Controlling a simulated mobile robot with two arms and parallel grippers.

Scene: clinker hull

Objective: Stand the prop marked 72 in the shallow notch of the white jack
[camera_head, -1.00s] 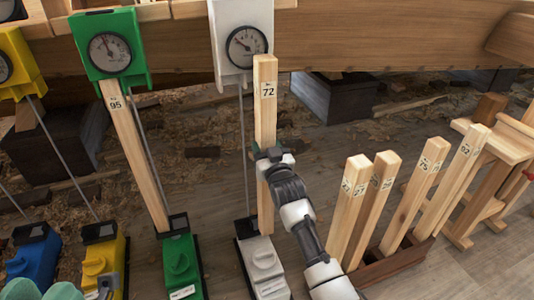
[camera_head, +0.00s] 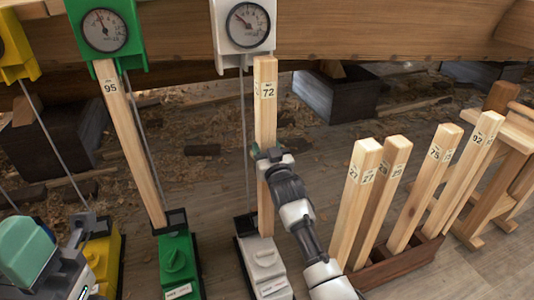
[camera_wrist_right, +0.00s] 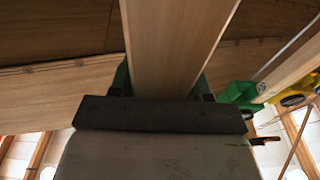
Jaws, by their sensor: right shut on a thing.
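The wooden prop marked 72 (camera_head: 265,115) stands nearly upright in the head view, held by my right gripper (camera_head: 268,157). In the right wrist view the prop (camera_wrist_right: 175,45) rises from between the jaws (camera_wrist_right: 160,100). The white jack (camera_head: 265,262) is below, with a dark holder (camera_head: 244,224) at its back. The prop's foot is beside or over this holder; I cannot tell whether it touches. The white gauge block (camera_head: 243,27) is at the hull, just left of the prop's top. My left gripper (camera_head: 85,255) is at lower left, jaws unclear.
Prop 95 (camera_head: 133,150) leans between the green jack (camera_head: 178,262) and green gauge block (camera_head: 103,30). A brown rack (camera_head: 400,262) with several props stands right of my right arm. A yellow jack (camera_head: 104,262) is at left. A wooden trestle (camera_head: 500,185) is far right.

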